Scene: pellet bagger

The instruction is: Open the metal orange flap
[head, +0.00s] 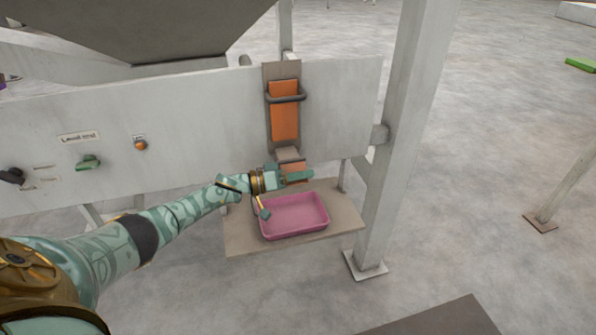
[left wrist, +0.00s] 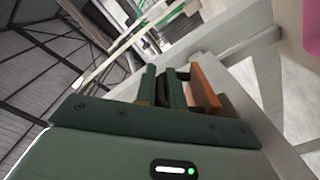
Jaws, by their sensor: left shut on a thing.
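The orange flap (head: 296,168) shows as a small orange plate at the lower end of the grey chute (head: 289,154), above the pink tray. My left gripper (head: 297,176) is at this flap and covers its lower part. In the left wrist view the gripper's fingers (left wrist: 164,88) are close together on a dark part beside the orange plate (left wrist: 203,92). That part looks like the flap's handle, but most of it is hidden. How far the flap is swung I cannot tell. My right gripper is in neither view.
A taller orange plate (head: 284,112) behind a dark bar (head: 287,98) is on the panel above. The pink tray (head: 293,216) sits on a shelf (head: 243,238) below my gripper. A grey post (head: 396,140) stands to the right. A green knob (head: 88,162) is at left.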

